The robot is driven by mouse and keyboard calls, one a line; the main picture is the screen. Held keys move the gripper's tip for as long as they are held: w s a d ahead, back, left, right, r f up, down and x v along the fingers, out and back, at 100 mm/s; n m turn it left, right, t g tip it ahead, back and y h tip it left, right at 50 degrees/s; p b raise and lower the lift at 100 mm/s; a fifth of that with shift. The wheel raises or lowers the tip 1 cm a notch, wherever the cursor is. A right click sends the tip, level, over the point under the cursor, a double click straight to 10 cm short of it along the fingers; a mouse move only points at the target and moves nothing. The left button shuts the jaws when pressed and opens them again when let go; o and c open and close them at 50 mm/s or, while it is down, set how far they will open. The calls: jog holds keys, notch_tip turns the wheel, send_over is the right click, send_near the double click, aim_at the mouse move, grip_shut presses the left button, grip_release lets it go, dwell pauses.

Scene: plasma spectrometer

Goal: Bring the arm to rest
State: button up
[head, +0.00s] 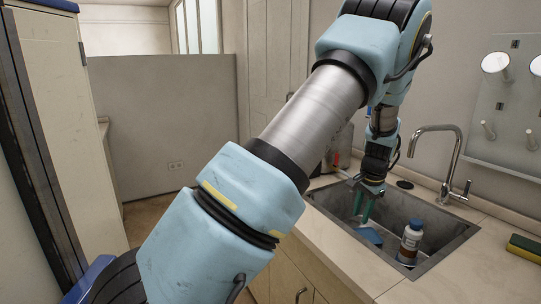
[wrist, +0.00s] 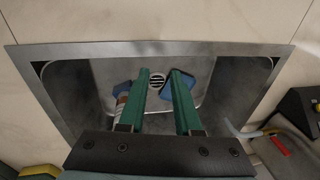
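My gripper (head: 363,218) points down into the sink (head: 449,248), with my arm stretched out across the head view. In the wrist view its two green fingers (wrist: 160,74) stand apart with nothing between them; the drain (wrist: 157,81) shows in the gap. A white bottle with a blue cap and brown lower part (head: 410,242) stands in the sink, right of the fingers in the head view. A blue object (head: 370,236) lies on the sink floor by the fingers; its exact shape is unclear. In the wrist view the fingers partly cover both.
A curved metal faucet (head: 455,165) rises behind the sink. A yellow and green sponge (head: 524,247) lies on the counter (head: 455,288) at right. A pegged drying board (head: 505,110) hangs on the wall. A tall cabinet (head: 60,130) stands at left.

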jog(key=a+n, duration=0.1)
jog(key=a, duration=0.1)
jog(key=a+b, duration=0.1)
jog(key=a, duration=0.2)
jog(key=a+n, duration=0.1)
jog(key=a, duration=0.2)
jog(key=shift+a+r+n, duration=0.15)
jog(key=shift+r+n, duration=0.15)
jog(key=shift+r, duration=0.05)
jog(key=s+a+n+b, duration=0.3)
jog(key=s+a, duration=0.5)
jog(key=a, duration=0.4)
jog(key=s+a+n+b, duration=0.3)
jog(key=s+a+n, duration=0.3)
jog(key=a, duration=0.7)
jog(key=s, duration=0.2)
jog(key=shift+s+a, duration=0.15)
jog(key=shift+s, duration=0.25)
